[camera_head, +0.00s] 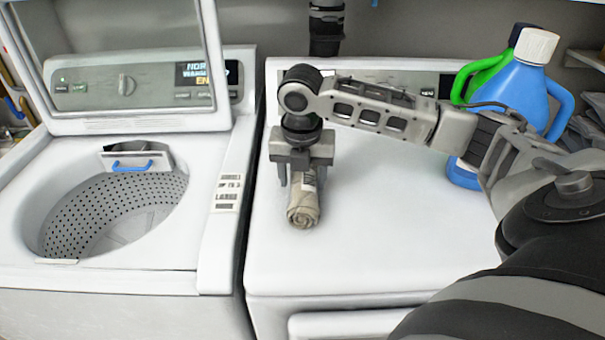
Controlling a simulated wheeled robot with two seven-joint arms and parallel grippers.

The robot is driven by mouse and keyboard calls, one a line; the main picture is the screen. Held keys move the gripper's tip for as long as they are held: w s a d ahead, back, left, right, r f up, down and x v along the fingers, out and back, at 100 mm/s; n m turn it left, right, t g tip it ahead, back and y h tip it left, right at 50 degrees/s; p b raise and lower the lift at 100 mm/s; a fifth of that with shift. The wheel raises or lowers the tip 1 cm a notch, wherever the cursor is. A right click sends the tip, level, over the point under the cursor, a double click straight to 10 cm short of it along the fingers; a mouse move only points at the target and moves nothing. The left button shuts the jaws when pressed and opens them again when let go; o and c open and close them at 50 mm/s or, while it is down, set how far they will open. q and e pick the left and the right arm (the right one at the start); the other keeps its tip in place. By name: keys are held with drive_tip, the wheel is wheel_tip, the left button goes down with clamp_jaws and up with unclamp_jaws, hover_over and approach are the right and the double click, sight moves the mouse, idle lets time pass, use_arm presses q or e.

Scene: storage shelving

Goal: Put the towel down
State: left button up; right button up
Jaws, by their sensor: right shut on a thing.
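A rolled beige towel (303,207) is in my right gripper (303,180), over the white top of the right-hand machine (380,230). The gripper points down and its fingers are shut on the towel. The towel's rolled end faces the camera. I cannot tell whether its underside touches the machine top. The gripper hides the back part of the towel. My left gripper is not in view.
An open top-loading washer (215,225) with its lid raised and a perforated drum (115,210) stands at the left. A blue bottle with a white cap (522,90) and a green-handled bottle (482,72) stand at the back right. The machine top in front of the towel is clear.

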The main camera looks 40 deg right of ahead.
sight(302, 179)
drive_tip(key=shift+f, duration=0.1)
drive_tip(key=o, duration=1.2)
drive_tip(key=shift+o, duration=0.2)
wheel_tip(302, 179, up, 12)
drive_tip(key=s+a, duration=0.1)
